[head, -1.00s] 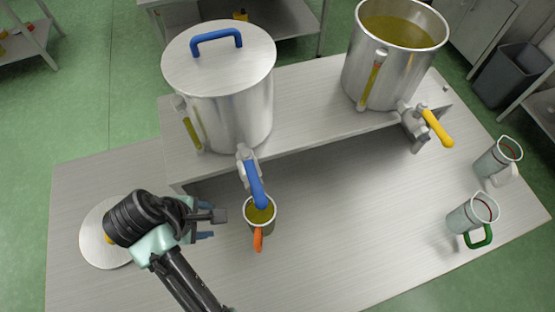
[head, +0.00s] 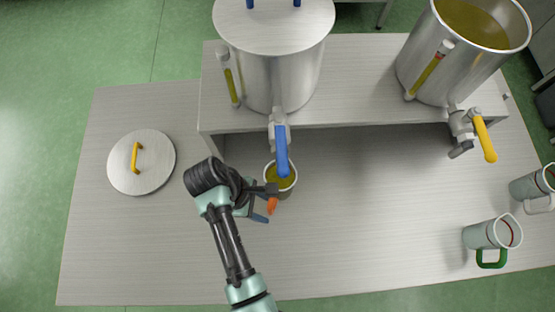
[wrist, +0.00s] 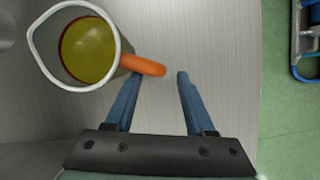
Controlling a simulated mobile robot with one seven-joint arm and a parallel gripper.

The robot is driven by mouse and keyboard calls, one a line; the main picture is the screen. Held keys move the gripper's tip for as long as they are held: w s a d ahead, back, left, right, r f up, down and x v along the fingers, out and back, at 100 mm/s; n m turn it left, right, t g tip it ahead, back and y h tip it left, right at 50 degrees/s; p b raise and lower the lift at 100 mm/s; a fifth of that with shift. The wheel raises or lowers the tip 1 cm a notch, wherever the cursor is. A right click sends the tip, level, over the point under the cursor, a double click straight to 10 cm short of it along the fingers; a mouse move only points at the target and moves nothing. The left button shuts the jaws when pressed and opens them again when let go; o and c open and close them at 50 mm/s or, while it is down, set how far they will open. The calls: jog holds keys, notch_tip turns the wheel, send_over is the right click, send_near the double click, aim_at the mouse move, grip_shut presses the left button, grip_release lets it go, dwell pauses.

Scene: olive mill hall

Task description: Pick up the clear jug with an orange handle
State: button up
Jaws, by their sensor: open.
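The clear jug with an orange handle (head: 281,180) stands on the steel table below the blue-handled tap, with yellow-green oil inside. In the wrist view the jug (wrist: 88,48) is at the upper left, and its orange handle (wrist: 143,65) reaches toward the space between my fingertips. My gripper (head: 266,204) is at the handle side of the jug in the head view. In the wrist view my gripper (wrist: 158,75) is open, with two blue fingers, the left one close to the handle. I cannot tell whether it touches. The jug's lower part is partly hidden.
A lidded steel tank (head: 275,70) with a blue tap lever (head: 282,152) stands on a raised shelf above the jug. An open oil tank (head: 450,65) has a yellow tap lever (head: 485,138). A lid (head: 150,175) lies left. Green-handled (head: 480,236) and white-handled (head: 530,188) jugs stand right.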

jog(key=x, duration=0.4)
jog(key=shift+f, duration=0.1)
grip_shut()
jog(key=shift+w, duration=0.1)
dwell(1.2)
